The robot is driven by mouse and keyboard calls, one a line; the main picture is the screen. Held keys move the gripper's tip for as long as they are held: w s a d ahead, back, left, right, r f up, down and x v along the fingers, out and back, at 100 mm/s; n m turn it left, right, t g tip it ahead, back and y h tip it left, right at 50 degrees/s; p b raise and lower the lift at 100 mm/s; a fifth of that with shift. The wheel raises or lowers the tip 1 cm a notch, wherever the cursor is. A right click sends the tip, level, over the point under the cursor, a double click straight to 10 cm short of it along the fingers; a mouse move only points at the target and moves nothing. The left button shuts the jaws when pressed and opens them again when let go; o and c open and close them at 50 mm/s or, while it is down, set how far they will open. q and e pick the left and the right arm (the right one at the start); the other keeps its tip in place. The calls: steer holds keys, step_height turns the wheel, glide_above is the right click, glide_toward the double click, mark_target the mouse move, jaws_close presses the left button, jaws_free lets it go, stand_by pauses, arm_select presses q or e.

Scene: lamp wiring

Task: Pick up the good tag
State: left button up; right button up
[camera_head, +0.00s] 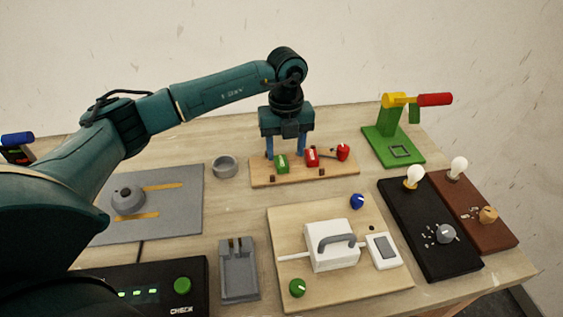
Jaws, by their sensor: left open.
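A small green tag (281,164) with a pale mark, too small to read, stands on a wooden board at the back middle of the table. A red tag (311,157) with a similar mark stands just right of it. My left gripper (286,150) comes down over this board with its fingers pointing down and spread apart. Its fingers are close to the green tag, and nothing is seen held between them. I cannot tell whether a finger touches a tag. My right gripper is out of view.
The tag board (343,171) also carries a red knob-like piece (343,152). A green stand with a red handle (434,99) is at right. In front are a board with a white box (331,254), two lamp boards with bulbs (414,176), a grey tray (239,287) and a check box (182,286).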

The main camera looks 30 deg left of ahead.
mark_target(283, 165)
arm_select(q)
steer(key=shift+a+f+p, duration=0.2)
steer(key=shift+f, duration=0.95)
steer(key=shift+a+f+p, duration=0.2)
steer(key=shift+f, duration=0.95)
steer(key=c, duration=1)
